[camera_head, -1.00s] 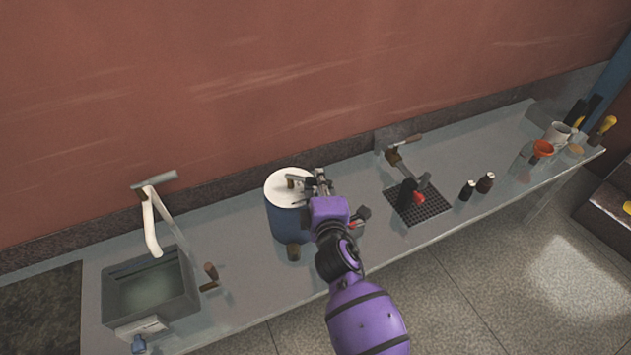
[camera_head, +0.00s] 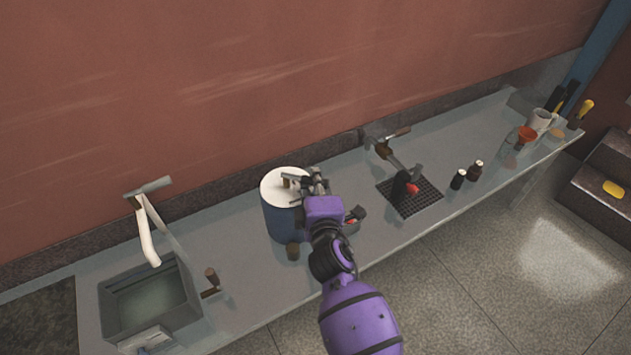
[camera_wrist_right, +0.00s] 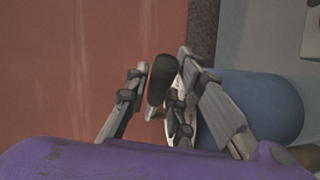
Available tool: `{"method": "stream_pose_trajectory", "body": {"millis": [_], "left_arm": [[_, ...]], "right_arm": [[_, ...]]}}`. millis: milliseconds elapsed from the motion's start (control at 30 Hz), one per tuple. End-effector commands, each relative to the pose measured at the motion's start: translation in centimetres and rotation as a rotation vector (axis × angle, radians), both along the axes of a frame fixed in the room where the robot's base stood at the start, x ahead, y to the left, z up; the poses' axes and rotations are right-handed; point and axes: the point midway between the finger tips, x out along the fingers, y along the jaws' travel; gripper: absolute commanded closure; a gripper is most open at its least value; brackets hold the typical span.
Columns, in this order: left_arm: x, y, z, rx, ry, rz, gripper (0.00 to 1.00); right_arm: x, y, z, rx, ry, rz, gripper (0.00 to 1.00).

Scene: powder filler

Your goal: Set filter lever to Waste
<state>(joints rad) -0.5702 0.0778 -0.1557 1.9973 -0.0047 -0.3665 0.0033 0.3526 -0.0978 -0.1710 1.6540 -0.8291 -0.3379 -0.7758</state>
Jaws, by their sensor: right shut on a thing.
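A blue cylindrical canister (camera_head: 279,222) with a white lid (camera_head: 276,181) stands on the bench; its blue side also shows in the right wrist view (camera_wrist_right: 265,100). My right gripper (camera_head: 309,180) is over the right side of the lid. In the wrist view, a black rounded handle (camera_wrist_right: 161,80) lies between the fingers of my right gripper (camera_wrist_right: 160,66), which are shut on it. It looks like the end of a lever at the canister top, but I cannot read any position marking. The fingers hide much of the lid's right side. My left gripper is not in view.
A sink (camera_head: 150,298) with a white tap (camera_head: 148,235) is at the left. A black drain grid (camera_head: 425,203) with a dark red-tipped fitting is to the right. Two small dark bottles (camera_head: 457,180) stand beyond it. The red wall runs behind the bench (camera_head: 240,280).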

Motion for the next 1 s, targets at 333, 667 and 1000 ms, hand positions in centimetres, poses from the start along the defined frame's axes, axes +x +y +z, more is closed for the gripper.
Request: {"method": "stream_pose_trajectory", "body": {"millis": [333, 667, 1000], "left_arm": [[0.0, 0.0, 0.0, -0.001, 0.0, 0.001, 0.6], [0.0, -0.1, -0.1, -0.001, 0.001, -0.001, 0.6], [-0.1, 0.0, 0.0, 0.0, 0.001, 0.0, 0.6]], "right_arm": [[0.0, 0.0, 0.1, 0.002, -0.003, 0.0, 0.7], [-2.7, -0.2, 0.4, 0.001, 0.0, -0.001, 0.7], [-9.6, -0.5, 1.8, 0.002, -0.001, -0.001, 0.7]]}}
